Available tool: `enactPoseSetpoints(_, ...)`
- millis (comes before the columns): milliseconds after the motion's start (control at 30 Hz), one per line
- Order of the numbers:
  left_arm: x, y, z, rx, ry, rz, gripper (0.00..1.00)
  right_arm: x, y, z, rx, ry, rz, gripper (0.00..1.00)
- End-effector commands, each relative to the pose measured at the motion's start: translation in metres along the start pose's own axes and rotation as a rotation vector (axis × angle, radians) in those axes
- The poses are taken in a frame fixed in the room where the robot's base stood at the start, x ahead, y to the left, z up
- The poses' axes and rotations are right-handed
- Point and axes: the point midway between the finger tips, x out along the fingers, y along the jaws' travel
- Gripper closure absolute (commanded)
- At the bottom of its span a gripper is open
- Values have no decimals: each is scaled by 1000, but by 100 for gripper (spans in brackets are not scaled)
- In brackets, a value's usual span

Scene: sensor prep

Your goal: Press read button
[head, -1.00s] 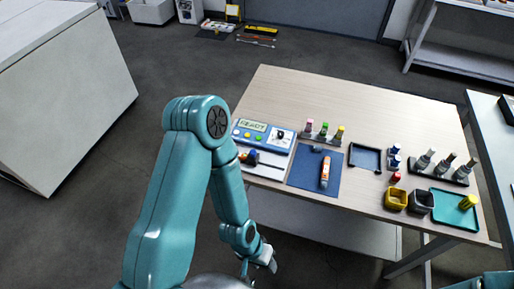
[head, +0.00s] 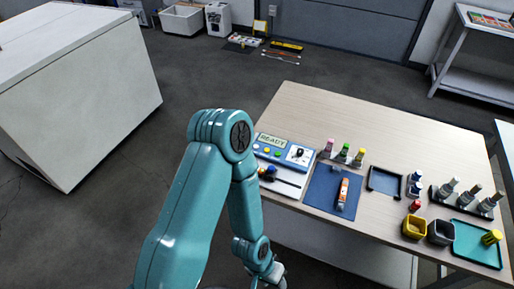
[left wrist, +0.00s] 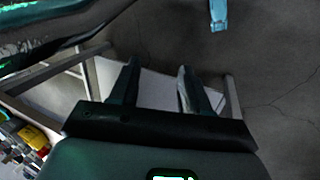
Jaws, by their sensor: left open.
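The blue and white instrument (head: 285,162) sits at the table's near left corner. Its display (head: 271,140) appears to say READY. Small round coloured buttons (head: 267,150) lie below the display, and a dark knob (head: 299,153) is at its right. Which button is the read button I cannot tell. My left gripper (head: 270,276) hangs low in front of the table's near edge, below the tabletop and apart from the instrument. In the left wrist view its two fingers (left wrist: 157,70) are spread with nothing between them. My right gripper is not in view.
Right of the instrument are a blue mat (head: 322,191) with an orange and white tool (head: 342,193), coloured bottles (head: 343,154), a dark tray (head: 385,182), small cups (head: 414,228) and a teal tray (head: 470,249). The table's back half (head: 380,125) is clear.

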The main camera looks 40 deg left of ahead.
Motion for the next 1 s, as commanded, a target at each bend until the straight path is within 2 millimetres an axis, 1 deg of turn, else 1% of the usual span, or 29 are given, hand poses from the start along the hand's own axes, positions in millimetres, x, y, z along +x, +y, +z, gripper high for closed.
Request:
enactPoseSetpoints(233,0,0,0,0,0,0,53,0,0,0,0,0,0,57)
enactPoseSetpoints(267,0,0,0,0,0,0,63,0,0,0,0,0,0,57)
enactPoseSetpoints(300,0,0,0,0,0,0,76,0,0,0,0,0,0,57)
enactPoseSetpoints(367,0,0,0,0,0,0,96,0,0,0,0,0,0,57)
enactPoseSetpoints(400,0,0,0,0,0,0,100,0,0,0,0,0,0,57)
enactPoseSetpoints(1000,0,0,0,0,0,0,100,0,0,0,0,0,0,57)
